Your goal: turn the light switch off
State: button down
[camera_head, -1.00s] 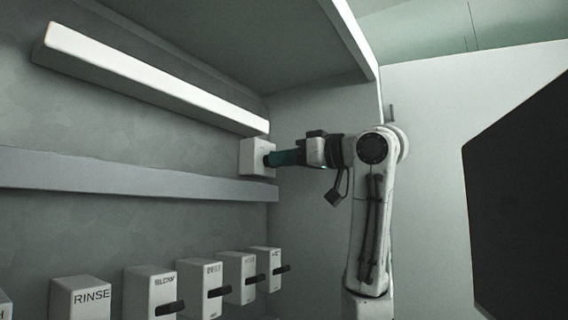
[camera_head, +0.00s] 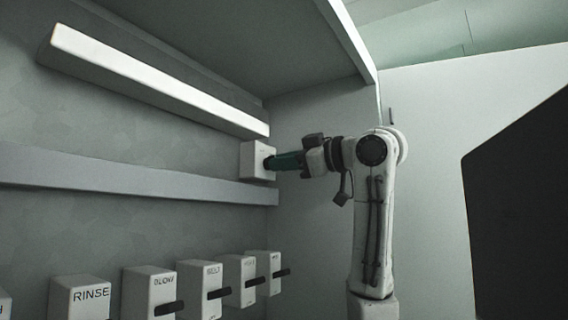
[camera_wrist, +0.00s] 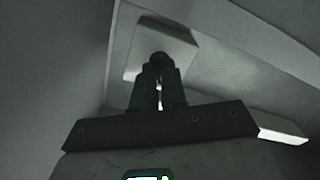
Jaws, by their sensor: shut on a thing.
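The light switch is a pale box (camera_head: 257,155) on the wall, just under the right end of the long lamp (camera_head: 160,82), which looks bright. My gripper (camera_head: 269,162) reaches it from the right, its green fingers slanting slightly down toward the box's front. In the wrist view, the switch box (camera_wrist: 180,48) lies straight ahead, and the fingertips (camera_wrist: 160,60) are close together on a small dark part at its face. That part looks like the switch's lever and is mostly hidden by the fingers.
A grey ledge (camera_head: 120,178) runs along the wall below the switch. Several labelled boxes with dark levers, including RINSE (camera_head: 82,300) and BLOW (camera_head: 150,292), stand lower down. A side wall (camera_head: 315,215) is close behind my gripper, and a large dark panel (camera_head: 520,200) stands at the right.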

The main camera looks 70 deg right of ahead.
jog(key=c, duration=1.2)
grip_release()
jog(key=b+v, duration=0.3)
jog(key=v, duration=0.7)
jog(key=shift+s+a, duration=0.2)
jog(key=shift+s, duration=0.15)
